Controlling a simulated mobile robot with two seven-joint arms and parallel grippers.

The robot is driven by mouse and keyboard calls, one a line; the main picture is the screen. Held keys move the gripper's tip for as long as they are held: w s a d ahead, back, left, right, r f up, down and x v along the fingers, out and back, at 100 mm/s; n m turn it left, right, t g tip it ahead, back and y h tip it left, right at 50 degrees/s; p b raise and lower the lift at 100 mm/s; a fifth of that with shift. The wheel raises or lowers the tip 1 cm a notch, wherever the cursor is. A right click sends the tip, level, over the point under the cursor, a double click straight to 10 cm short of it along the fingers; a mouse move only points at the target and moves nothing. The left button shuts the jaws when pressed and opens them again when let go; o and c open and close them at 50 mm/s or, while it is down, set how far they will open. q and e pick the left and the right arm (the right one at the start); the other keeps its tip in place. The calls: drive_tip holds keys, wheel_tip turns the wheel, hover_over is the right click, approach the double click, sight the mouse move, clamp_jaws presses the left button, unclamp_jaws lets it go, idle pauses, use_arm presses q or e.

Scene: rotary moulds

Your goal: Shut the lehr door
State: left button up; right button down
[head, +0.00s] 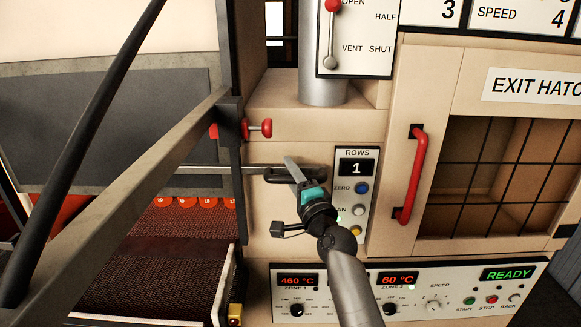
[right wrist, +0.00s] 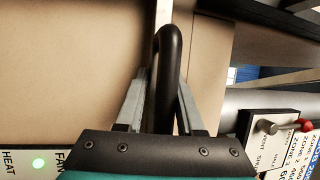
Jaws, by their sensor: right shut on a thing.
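My right gripper (head: 293,170) is shut on a black bar handle (head: 317,174) on the beige front of the machine. In the right wrist view, the handle (right wrist: 168,75) stands between the two fingers. A grey bar runs left from near the handle, past the dark post. At left, a dark grey panel (head: 110,125) hangs above an opening with a mesh belt (head: 165,230); I cannot tell for sure whether this panel is the lehr door. My left gripper is out of view.
The exit hatch, with a red handle (head: 414,175) and a barred window, is at right. A switch panel (head: 355,195) stands close to my right gripper. A red knob (head: 262,128) juts out above it. A control panel (head: 400,295) runs below. Several red discs lie at the belt's far end.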

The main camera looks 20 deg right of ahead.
wheel_tip(320, 180, down, 20)
drive_tip(key=b, duration=1.5)
drive_tip(key=shift+r+b, duration=0.1)
drive_tip(key=shift+b, duration=0.2)
drive_tip(key=c, duration=0.9)
unclamp_jaws()
drive_tip(key=shift+o, duration=0.9)
use_arm(q)
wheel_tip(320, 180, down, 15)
drive_tip(key=p, duration=0.1)
drive_tip(key=shift+p, duration=0.35)
use_arm(e)
drive_tip(key=v, duration=1.5)
drive_tip(key=shift+s, duration=0.15)
